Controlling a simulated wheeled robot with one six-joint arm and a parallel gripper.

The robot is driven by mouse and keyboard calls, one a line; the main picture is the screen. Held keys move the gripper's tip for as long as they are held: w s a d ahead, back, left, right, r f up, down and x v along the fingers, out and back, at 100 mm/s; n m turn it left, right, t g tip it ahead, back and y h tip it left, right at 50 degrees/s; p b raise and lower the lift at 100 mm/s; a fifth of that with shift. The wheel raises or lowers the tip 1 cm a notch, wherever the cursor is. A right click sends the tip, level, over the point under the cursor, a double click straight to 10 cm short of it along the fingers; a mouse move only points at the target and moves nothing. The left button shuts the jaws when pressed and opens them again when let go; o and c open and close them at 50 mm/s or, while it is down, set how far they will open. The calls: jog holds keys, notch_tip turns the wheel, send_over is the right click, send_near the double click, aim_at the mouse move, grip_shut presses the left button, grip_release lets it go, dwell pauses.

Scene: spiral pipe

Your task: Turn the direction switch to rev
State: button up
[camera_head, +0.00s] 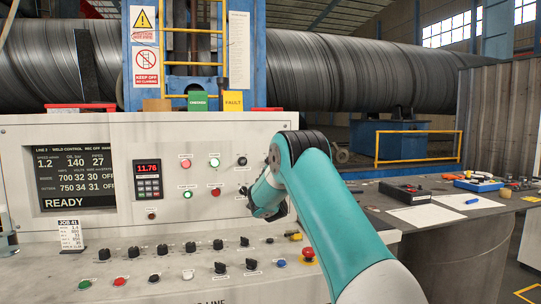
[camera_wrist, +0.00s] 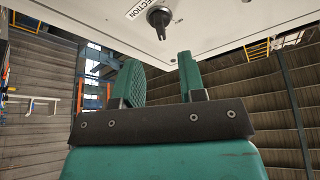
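The direction switch (camera_wrist: 159,18) is a black rotary knob on the pale panel at the top of the wrist view. In the head view my gripper (camera_head: 262,202) is close to the panel face, near a small black knob (camera_head: 244,190) that is probably this switch. The fingertips are hard to make out there, and the rev marking is not readable.
Indicator lights and another black knob (camera_head: 242,160) sit close by on the upright panel (camera_head: 120,132). A sloped console below holds several knobs, buttons and a red emergency stop (camera_head: 308,254). The right-hand bench (camera_head: 420,235) carries papers and tools. The screen reads READY.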

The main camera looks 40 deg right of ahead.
jog(key=p+x, duration=0.2)
jog(key=x, duration=0.5)
jog(key=shift+d, duration=0.15)
jog(key=shift+w, duration=0.1)
jog(key=shift+r, duration=0.1)
grip_shut()
